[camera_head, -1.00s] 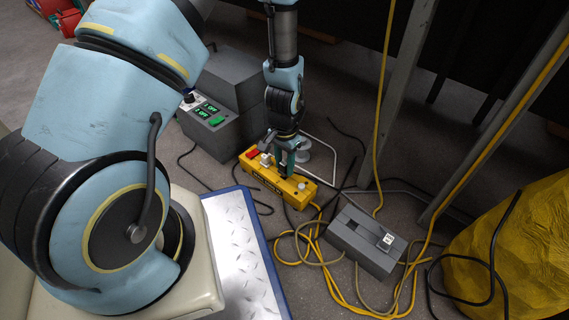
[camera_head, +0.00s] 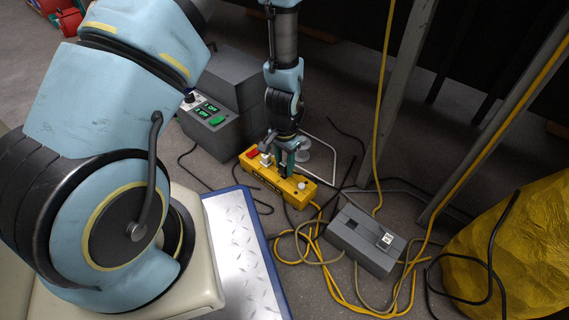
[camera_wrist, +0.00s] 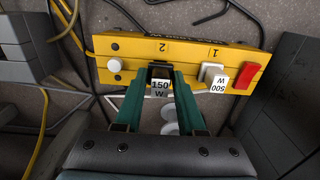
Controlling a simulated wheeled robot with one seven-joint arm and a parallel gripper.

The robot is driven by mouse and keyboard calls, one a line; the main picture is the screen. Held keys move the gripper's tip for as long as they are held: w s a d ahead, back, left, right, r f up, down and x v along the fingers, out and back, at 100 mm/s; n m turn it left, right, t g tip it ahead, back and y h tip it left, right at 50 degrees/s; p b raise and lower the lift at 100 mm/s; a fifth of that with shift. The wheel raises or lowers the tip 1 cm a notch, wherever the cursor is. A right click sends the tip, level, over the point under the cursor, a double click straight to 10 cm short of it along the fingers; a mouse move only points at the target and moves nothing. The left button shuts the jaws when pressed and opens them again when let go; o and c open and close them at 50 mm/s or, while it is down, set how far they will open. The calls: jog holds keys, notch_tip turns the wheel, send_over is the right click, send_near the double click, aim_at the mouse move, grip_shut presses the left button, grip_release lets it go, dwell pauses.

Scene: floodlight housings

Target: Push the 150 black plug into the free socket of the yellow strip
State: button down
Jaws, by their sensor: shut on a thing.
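The yellow strip (camera_head: 262,175) lies on the floor below my arm and fills the upper wrist view (camera_wrist: 130,45). It carries the numbers 1 and 2, a red switch (camera_wrist: 246,75) and a white round knob (camera_wrist: 115,65). A pale plug labelled 500 W (camera_wrist: 211,72) sits at position 1. My gripper (camera_head: 285,170) is shut on the black plug with the white 150 W label (camera_wrist: 161,86), one green finger on each side. The plug is at position 2, against the strip; its socket is hidden behind it, and I cannot tell how deep it sits.
A grey box (camera_head: 366,242) with a labelled plug (camera_head: 386,239) stands right of the strip among yellow and black cables. A grey unit with a green display (camera_head: 208,112) stands at the left. A yellow sack (camera_head: 520,250) and metal legs stand at the right.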

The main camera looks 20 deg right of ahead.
jog(key=shift+f+b, duration=0.45)
jog(key=shift+f, duration=0.55)
jog(key=shift+c, duration=2.1)
grip_release()
notch_tip(320, 180, up, 7)
jog(key=p, duration=0.7)
